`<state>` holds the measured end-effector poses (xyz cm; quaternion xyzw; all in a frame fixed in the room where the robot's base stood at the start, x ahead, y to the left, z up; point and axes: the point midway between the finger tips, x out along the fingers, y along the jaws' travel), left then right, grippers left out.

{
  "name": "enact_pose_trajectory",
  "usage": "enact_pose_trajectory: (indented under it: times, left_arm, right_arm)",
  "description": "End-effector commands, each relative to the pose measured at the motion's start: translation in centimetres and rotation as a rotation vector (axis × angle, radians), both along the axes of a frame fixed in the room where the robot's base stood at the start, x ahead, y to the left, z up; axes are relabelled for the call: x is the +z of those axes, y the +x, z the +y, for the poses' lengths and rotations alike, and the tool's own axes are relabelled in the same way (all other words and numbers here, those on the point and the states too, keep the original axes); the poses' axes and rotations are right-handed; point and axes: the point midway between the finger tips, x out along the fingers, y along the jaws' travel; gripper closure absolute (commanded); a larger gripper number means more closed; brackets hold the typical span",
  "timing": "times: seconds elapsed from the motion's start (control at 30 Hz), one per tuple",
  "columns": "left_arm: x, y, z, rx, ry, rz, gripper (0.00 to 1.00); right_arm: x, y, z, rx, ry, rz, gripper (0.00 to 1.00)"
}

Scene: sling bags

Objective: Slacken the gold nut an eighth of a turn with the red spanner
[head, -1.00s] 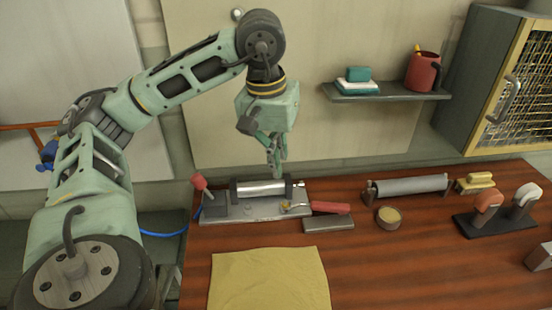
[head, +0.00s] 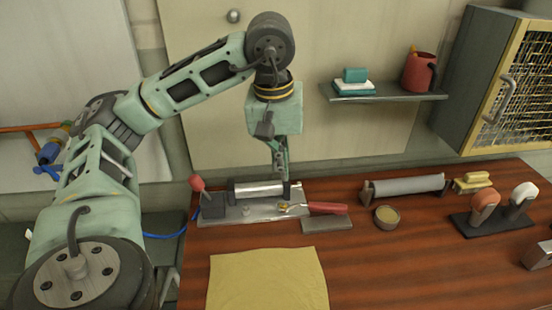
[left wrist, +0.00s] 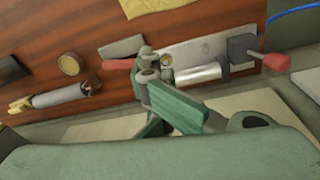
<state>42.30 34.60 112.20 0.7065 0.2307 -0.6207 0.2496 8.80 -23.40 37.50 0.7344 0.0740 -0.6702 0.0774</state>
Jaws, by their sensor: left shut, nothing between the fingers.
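The red spanner (head: 327,208) lies with its handle on a small grey block and its metal head pointing left. Its head is at the small gold nut (head: 284,206) on the grey metal fixture plate (head: 235,213); I cannot tell whether the jaws fully surround the nut. My left gripper (head: 286,192) is shut and empty, pointing down just behind and above the nut. My right gripper is out of view.
The fixture carries a silver cylinder (head: 259,189) and a red-knobbed lever (head: 197,184). A grey block (head: 328,224) supports the handle. A round tin (head: 387,217) and a grey roller (head: 405,186) stand to the right. A yellow cloth (head: 268,280) lies in front.

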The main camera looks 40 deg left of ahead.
Motion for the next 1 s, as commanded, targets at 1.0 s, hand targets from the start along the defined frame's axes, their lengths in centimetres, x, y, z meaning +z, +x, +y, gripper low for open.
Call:
enact_pose_trajectory:
  times: [1.0]
  left_arm:
    - [0.0, 1.0, -1.1, 0.201, 0.000, 0.000, 1.00]
  right_arm:
    - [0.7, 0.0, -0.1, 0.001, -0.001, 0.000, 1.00]
